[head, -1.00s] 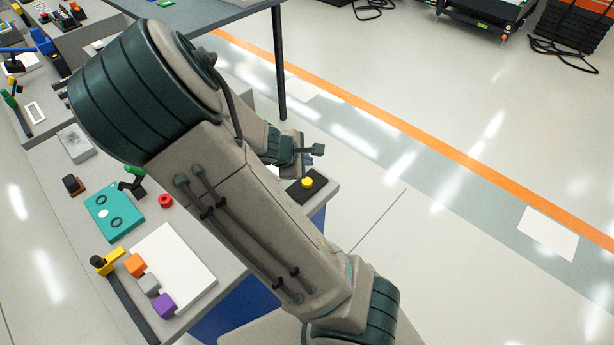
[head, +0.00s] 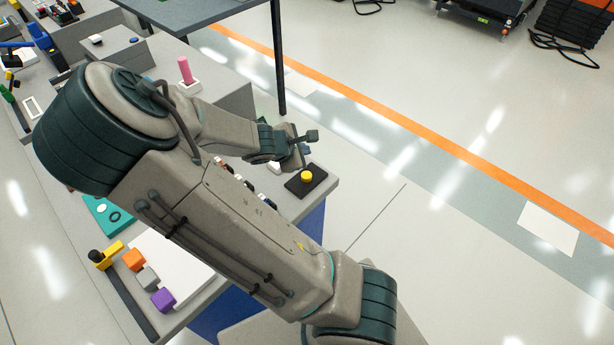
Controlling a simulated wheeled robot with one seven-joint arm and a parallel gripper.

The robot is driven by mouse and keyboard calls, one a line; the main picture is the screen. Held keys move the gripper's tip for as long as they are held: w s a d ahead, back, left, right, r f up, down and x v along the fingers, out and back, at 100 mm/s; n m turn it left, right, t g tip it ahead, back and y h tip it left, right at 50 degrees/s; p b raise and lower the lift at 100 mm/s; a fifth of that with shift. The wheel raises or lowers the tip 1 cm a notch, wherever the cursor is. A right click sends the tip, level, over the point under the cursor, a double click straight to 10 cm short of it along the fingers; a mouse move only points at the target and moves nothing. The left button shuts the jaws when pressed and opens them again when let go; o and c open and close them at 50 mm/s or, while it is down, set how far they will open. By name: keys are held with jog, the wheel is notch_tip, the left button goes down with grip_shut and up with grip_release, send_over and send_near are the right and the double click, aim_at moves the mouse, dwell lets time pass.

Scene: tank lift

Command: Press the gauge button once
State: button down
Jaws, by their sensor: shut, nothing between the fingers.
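A yellow button (head: 306,176) stands on a flat black plate (head: 318,184) near the bench's right corner. No label or dial shows on it, so I cannot tell whether it is the gauge button. A blue button (head: 134,41) sits on a grey block farther back. My gripper (head: 304,158) is shut and empty, small in the head view, just above the yellow button in the picture. It looks apart from the button; its height over it is unclear.
My arm hides much of the bench's middle. A pink post (head: 185,70) on a white base stands behind it. Orange, grey and purple blocks (head: 163,300) lie beside a white sheet (head: 180,265) at the front. A dark table leg (head: 278,60) rises behind my gripper.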

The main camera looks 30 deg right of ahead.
aim_at(304, 178)
jog(key=shift+f+b, duration=2.95)
jog(key=shift+f, duration=0.65)
jog(key=shift+f+b, duration=0.45)
jog(key=shift+b, duration=0.15)
jog(key=shift+f+b, duration=0.4)
jog(key=shift+b, duration=0.05)
jog(key=shift+r, duration=0.1)
jog(key=shift+r+p, duration=0.65)
jog(key=shift+r, duration=0.1)
notch_tip(304, 178, up, 5)
jog(key=p, duration=0.4)
jog(key=shift+r, duration=0.1)
